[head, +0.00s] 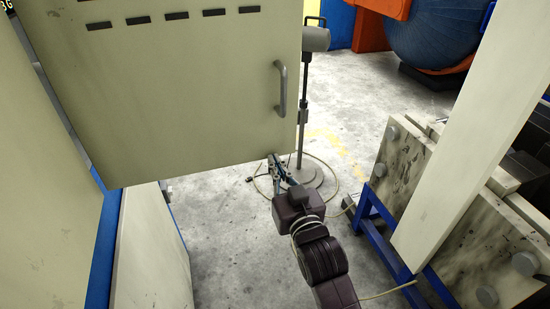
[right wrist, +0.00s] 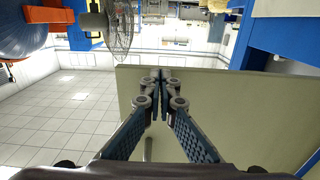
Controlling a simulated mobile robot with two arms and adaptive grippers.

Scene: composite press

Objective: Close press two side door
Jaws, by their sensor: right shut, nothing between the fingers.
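The press side door (head: 180,100) is a beige panel with a row of dark vent slots along its top and a grey bar handle (head: 281,88) near its right edge. It stands swung out from the press body (head: 40,190) on the left. My right gripper (head: 275,162) is shut and empty at the door's lower right corner, below the handle. In the right wrist view, its closed fingertips (right wrist: 160,78) overlap the door panel (right wrist: 225,100) near its edge; I cannot tell whether they touch it. My left gripper is not in view.
A stand fan (head: 303,100) stands on the floor just right of the door, with a cable looped around its base. Worn mould blocks (head: 400,165) on a blue frame (head: 375,215) and a pale post (head: 465,130) are at the right. The floor (head: 350,110) behind is open.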

